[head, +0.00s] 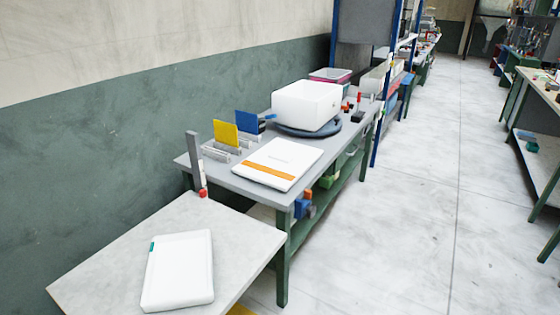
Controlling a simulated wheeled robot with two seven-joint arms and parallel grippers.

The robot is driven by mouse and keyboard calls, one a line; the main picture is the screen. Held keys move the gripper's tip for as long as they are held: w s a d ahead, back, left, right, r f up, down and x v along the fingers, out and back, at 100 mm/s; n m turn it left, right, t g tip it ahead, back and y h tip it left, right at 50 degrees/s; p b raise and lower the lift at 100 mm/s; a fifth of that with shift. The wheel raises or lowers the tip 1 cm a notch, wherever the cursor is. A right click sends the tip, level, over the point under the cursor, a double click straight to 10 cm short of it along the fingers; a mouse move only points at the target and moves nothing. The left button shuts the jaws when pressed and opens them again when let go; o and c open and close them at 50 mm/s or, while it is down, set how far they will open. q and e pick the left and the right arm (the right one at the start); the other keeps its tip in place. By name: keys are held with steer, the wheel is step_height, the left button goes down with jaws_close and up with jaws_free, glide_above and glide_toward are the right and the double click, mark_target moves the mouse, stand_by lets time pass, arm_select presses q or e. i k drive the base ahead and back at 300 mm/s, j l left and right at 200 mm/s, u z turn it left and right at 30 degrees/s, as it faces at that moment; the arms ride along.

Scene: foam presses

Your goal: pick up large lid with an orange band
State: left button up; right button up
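A large flat white lid with an orange band (277,163) lies on the grey table (236,184), close to its front edge. Another flat white lid (179,272), with a small green mark at its upper left corner, lies on the nearer pale table. Neither of my grippers shows in the head view, and nothing is seen touching either lid.
Behind the banded lid, a white box (306,104) stands on a dark round base (308,129). Yellow (225,133) and blue (248,122) plates stand left of it. A grey post (195,160) rises between the tables. The floor (400,220) to the right is clear.

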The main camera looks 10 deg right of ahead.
mark_target(279, 163)
steer(key=i+l+u, duration=0.1)
steer(key=i+l, duration=0.3)
steer(key=i+l+u, duration=0.1)
steer(key=i+l, duration=0.25)
steer(key=l, duration=0.15)
steer(key=i+l+u, duration=0.1)
steer(key=i+l, duration=0.25)
steer(key=l, duration=0.15)
